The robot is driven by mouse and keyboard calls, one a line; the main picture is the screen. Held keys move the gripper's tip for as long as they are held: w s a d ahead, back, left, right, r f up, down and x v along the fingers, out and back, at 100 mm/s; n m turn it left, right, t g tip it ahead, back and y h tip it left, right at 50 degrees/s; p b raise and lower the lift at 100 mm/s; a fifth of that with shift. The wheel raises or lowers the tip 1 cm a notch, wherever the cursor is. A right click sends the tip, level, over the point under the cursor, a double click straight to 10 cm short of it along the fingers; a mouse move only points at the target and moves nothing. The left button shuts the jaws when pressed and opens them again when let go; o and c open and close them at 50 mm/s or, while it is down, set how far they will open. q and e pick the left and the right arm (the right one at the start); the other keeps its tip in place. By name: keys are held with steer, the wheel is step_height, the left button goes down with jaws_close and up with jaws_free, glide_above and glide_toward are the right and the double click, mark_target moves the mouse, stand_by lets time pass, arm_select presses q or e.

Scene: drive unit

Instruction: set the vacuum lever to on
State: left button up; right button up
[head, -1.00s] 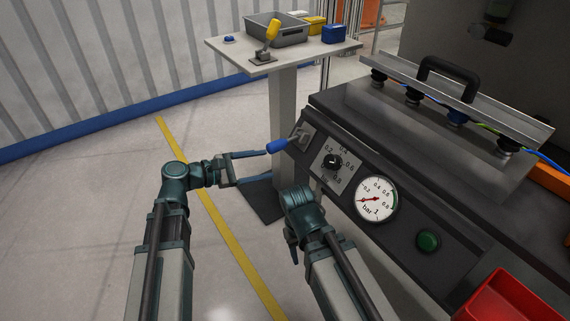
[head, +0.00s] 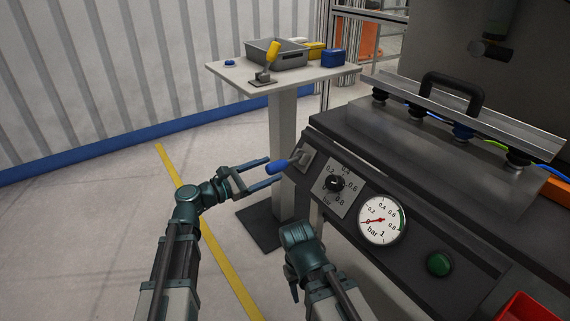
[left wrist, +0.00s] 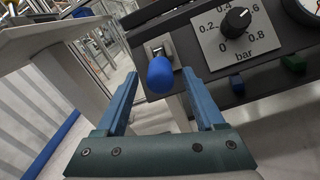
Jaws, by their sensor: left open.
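The vacuum lever has a blue handle (head: 277,167) on a pale plate at the left end of the dark control panel (head: 402,237). It sticks out toward the lower left. My left gripper (head: 273,171) is open and empty, with its fingers on either side of the handle's end. In the left wrist view, the blue knob (left wrist: 160,75) shows between the two blue fingers (left wrist: 160,98), apart from both. My right arm's wrist (head: 302,243) hangs in front of the panel; its fingers cannot be made out.
Right of the lever are a black regulator knob (head: 334,183), a gauge (head: 382,219) with its needle near 0, and a green button (head: 439,264). A side table (head: 228,72) with a grey bin (head: 277,53) stands behind. A red bin (head: 527,307) is at lower right.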

mark_target(285, 161)
arm_select(q)
steer(key=x, duration=0.6)
steer(key=shift+w+d, duration=0.1)
steer(key=shift+d, duration=0.1)
steer(key=shift+c, duration=0.3)
jaws_close()
stand_by(1.0)
